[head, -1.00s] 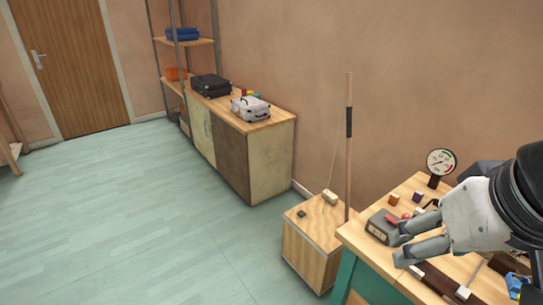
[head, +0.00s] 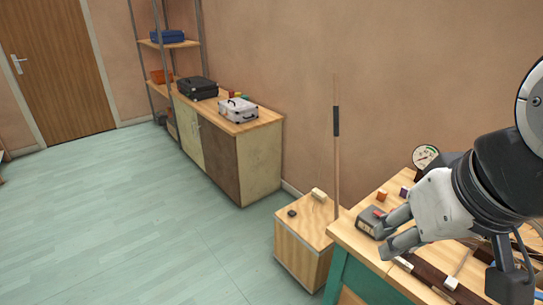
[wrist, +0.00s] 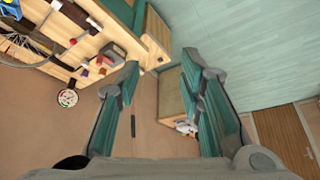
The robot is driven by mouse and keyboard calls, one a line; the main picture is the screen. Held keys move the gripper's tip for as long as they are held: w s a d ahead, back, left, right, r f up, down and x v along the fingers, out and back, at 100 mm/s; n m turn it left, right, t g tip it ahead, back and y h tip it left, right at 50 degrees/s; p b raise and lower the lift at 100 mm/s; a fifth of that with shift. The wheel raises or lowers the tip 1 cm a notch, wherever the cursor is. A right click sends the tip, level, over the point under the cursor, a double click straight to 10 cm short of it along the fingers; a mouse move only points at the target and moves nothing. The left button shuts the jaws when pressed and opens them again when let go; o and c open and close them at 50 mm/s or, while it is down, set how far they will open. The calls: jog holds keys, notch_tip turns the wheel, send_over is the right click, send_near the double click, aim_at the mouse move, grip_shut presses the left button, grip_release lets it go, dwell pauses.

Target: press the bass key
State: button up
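A wooden box (head: 300,257) stands on the floor left of the workbench. On its top are a small black piece (head: 292,213) and a pale block (head: 319,194). A pole (head: 336,160) with a dark sleeve rises behind the box. I cannot tell which part is the bass key. My gripper (head: 386,237) appears over the left end of the workbench, right of the box in the picture. In the wrist view its two fingers (wrist: 160,65) are spread wide with nothing between them.
The workbench (head: 350,238) carries a grey device (head: 368,222), a dial gauge (head: 425,157), small blocks and dark bars. A long cabinet (head: 258,163) with cases stands along the wall. The floor (head: 150,225) at left is clear.

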grip_shut()
dwell(1.0)
